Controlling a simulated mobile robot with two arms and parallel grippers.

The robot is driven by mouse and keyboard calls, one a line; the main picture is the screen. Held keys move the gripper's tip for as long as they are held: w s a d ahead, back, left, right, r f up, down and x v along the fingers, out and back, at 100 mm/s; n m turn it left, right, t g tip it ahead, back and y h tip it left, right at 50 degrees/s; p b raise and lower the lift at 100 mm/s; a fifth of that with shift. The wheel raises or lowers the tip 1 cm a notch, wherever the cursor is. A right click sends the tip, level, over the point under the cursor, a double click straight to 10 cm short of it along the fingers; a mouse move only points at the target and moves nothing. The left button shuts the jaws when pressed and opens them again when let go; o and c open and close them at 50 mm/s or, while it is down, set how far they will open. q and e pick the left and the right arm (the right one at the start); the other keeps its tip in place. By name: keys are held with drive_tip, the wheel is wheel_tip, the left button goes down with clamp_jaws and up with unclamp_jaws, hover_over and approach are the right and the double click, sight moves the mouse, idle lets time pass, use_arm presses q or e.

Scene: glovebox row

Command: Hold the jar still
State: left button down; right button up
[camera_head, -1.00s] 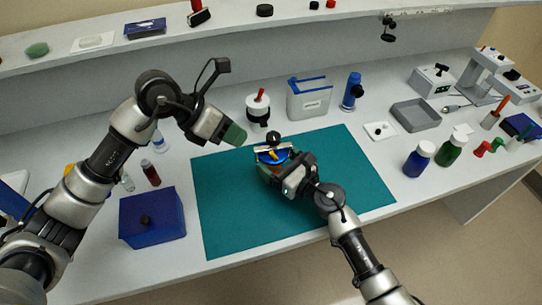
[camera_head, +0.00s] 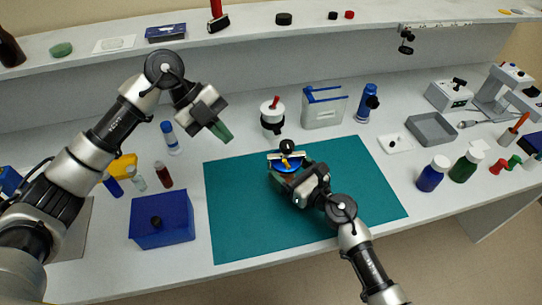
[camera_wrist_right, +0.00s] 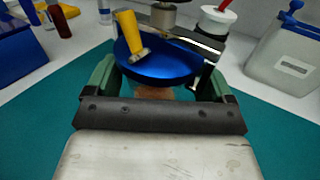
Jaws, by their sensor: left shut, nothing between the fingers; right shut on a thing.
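The jar with a wide blue lid (camera_head: 285,167) stands over the teal mat (camera_head: 240,215). In the right wrist view, the blue lid (camera_wrist_right: 160,68) carries a yellow piece (camera_wrist_right: 131,35) and a metal bar; a little brownish jar body (camera_wrist_right: 165,92) shows beneath. My right gripper (camera_head: 287,178) is shut around the jar, its green fingers on either side in the right wrist view (camera_wrist_right: 160,85). The gripper hides most of the jar body. My left gripper (camera_head: 224,134) is shut and empty, apart from the jar, up and to its left, tips angled down.
A blue box (camera_head: 162,222) stands left of the mat. A white pot with a red handle (camera_head: 272,117), a clear container (camera_head: 323,108) and a blue bottle (camera_head: 366,104) stand behind it. Bottles (camera_head: 432,175) stand right. The mat's left and front are clear.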

use_arm(q)
approach(286, 164)
drive_tip(key=shift+s+a+f+x, duration=0.4)
drive_tip(key=shift+a+x, duration=0.2)
drive_tip(key=shift+x, duration=2.65)
drive_tip(key=shift+w+r, duration=0.1)
drive_tip(key=y, duration=0.1)
drive_tip(key=d+y, duration=0.1)
drive_tip(key=shift+w+r+y, duration=0.1)
drive_tip(key=shift+r+y, duration=0.25)
drive_tip(key=shift+y, duration=0.05)
drive_tip(key=shift+r, duration=0.1)
